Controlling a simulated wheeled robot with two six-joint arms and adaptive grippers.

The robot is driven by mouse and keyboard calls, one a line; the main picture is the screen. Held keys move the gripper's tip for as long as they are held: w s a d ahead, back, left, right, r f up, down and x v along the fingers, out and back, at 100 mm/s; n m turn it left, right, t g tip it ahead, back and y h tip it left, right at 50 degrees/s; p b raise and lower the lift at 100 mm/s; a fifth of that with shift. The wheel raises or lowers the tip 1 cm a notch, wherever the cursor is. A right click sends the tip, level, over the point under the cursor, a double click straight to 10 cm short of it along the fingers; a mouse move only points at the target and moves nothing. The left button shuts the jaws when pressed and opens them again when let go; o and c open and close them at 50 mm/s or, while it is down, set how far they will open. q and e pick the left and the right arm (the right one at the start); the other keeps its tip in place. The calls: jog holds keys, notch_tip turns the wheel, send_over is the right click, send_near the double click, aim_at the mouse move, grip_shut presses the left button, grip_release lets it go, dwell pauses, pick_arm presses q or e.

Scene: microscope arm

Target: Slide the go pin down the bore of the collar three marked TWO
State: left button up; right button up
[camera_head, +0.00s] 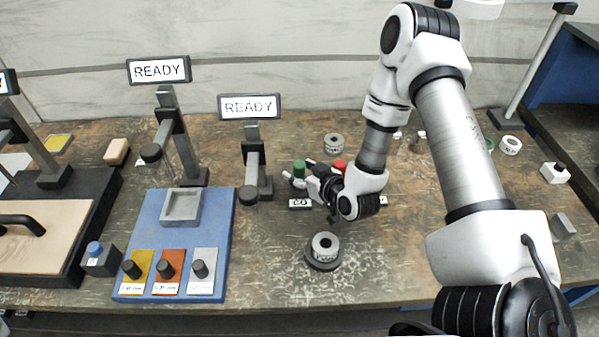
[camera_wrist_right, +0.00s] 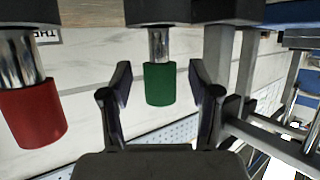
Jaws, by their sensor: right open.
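The go pin with a green grip (camera_head: 299,168) stands behind the GO label (camera_head: 299,203). In the right wrist view its green grip (camera_wrist_right: 160,84) and chrome shank show upside down, the shank reaching a dark block. My right gripper (camera_head: 298,174) is open, its fingers on either side of the green grip with gaps visible. A grey collar (camera_head: 325,242) sits on a round dark stand (camera_head: 323,262) at the front. Two other collars stand behind (camera_head: 333,142) and at the right (camera_head: 510,145). Their markings are too small to read. My left gripper is out of view.
A red-gripped pin (camera_head: 339,166) stands beside the green one, also in the wrist view (camera_wrist_right: 32,115). A READY sign post (camera_head: 252,160) is close on the left. A blue board (camera_head: 150,215) holds a grey tray and plates.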

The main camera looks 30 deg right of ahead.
jog(key=shift+w+f, duration=0.25)
jog(key=shift+w, duration=0.15)
jog(key=shift+s+r, duration=0.1)
jog(key=shift+s, duration=0.05)
grip_shut()
